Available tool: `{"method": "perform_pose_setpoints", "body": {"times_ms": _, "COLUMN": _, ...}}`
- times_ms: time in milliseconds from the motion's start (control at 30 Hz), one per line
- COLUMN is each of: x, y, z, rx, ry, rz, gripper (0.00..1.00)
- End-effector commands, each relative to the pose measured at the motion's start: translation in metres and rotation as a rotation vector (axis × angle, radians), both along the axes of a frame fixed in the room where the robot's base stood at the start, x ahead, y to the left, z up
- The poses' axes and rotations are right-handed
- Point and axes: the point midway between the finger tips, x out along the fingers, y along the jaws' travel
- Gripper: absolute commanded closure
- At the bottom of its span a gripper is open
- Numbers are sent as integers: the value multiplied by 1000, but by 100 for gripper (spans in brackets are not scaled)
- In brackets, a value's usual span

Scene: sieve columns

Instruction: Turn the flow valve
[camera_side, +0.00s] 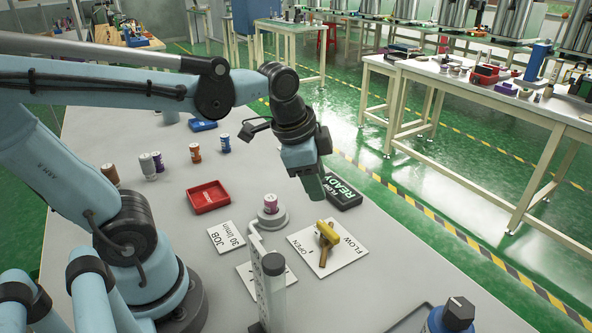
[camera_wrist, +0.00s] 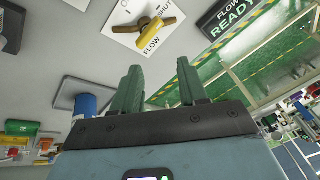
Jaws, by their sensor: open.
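The flow valve (camera_side: 327,236) is a yellow fitting with a brownish bar, mounted on a white plate (camera_side: 345,252) marked FLOW and OPEN. The valve also shows at the top of the wrist view (camera_wrist: 152,30), where SHUT and FLOW can be read on the plate. My gripper (camera_side: 313,188) hangs above the table, behind and slightly left of the valve in the side view. In the wrist view my gripper (camera_wrist: 160,85) has two green fingers spread apart with nothing between them. It is not touching the valve.
A black FLOW READY sign (camera_side: 343,191) lies beside my gripper. A grey round stand (camera_side: 268,217) holds a small column left of the valve. A JOB card (camera_side: 226,237), a red tray (camera_side: 208,197) and an upright grey post (camera_side: 273,290) are nearby. Table right of the plate is mostly clear.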

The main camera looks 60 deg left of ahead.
Motion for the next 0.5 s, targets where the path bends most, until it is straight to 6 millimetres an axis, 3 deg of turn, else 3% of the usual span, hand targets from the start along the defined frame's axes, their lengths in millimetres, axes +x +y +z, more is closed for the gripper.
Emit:
{"method": "perform_pose_setpoints", "body": {"times_ms": 300, "x": 26, "y": -7, "z": 4, "rx": 153, "ry": 257, "rz": -667, "gripper": 57}}
{"method": "perform_pose_setpoints", "body": {"times_ms": 500, "x": 31, "y": -9, "z": 3, "rx": 168, "ry": 323, "rz": -875, "gripper": 57}}
